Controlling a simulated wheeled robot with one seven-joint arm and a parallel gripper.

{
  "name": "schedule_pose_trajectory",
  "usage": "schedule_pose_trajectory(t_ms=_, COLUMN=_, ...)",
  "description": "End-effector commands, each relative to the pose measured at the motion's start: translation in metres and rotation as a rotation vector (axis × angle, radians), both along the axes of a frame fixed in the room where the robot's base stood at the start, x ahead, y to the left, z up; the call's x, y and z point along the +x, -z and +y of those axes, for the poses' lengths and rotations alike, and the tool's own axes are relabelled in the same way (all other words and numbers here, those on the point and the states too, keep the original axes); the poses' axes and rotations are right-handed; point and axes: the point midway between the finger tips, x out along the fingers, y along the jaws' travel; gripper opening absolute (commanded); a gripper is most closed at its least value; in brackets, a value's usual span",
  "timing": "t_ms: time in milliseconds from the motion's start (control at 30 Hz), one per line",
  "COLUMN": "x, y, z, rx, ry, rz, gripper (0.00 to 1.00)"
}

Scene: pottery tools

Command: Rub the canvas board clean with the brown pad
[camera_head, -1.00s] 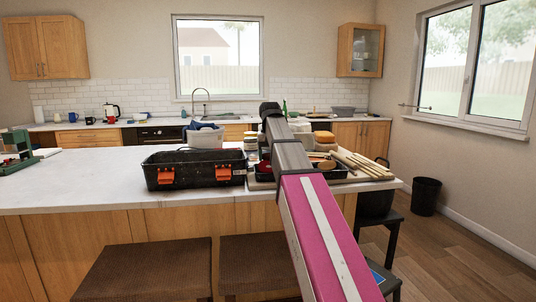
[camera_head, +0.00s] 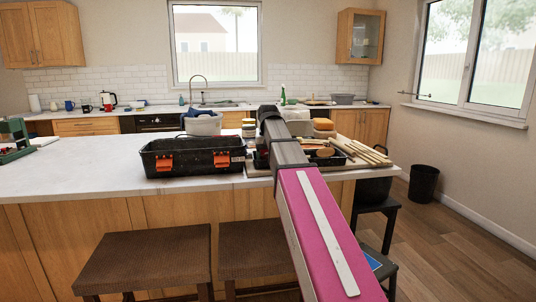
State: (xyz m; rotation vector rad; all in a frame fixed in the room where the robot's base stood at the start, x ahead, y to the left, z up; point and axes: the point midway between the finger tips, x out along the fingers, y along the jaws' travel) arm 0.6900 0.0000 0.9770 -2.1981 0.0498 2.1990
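A flat beige board (camera_head: 257,173) lies on the right part of the island worktop, under a black tray and wooden tools. It may be the canvas board; its middle is mostly covered. An orange-brown pad-like block (camera_head: 322,125) sits behind the tray, just right of my arm. I cannot tell whether it is the brown pad. My pink and grey arm reaches up from the bottom over the right part of the island and hides part of the board.
A black toolbox (camera_head: 193,157) with orange latches stands left of the board, with a pale tub (camera_head: 204,124) behind it. The worktop (camera_head: 80,170) is mostly clear farther left. Stools (camera_head: 150,258) stand in front; a black bin (camera_head: 423,183) is at right.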

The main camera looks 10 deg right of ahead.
Motion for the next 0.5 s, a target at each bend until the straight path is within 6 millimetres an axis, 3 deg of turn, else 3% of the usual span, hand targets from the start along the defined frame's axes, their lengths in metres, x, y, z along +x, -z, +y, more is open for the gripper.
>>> schedule_pose_trajectory(t_ms=200, x=0.0002, y=0.0002, z=0.0000, rx=0.000, ry=0.000, rz=-0.001, gripper=0.30)
schedule_pose_trajectory(t_ms=233, x=0.0002, y=0.0002, z=0.0000, rx=0.000, ry=0.000, rz=-0.001, gripper=0.75)
schedule_pose_trajectory(t_ms=300, x=0.0002, y=0.0001, z=0.0000, rx=0.000, ry=0.000, rz=-0.001, gripper=0.97)
schedule_pose_trajectory(t_ms=500, x=0.0001, y=0.0001, z=0.0001, rx=0.000, ry=0.000, rz=-0.001, gripper=0.98)
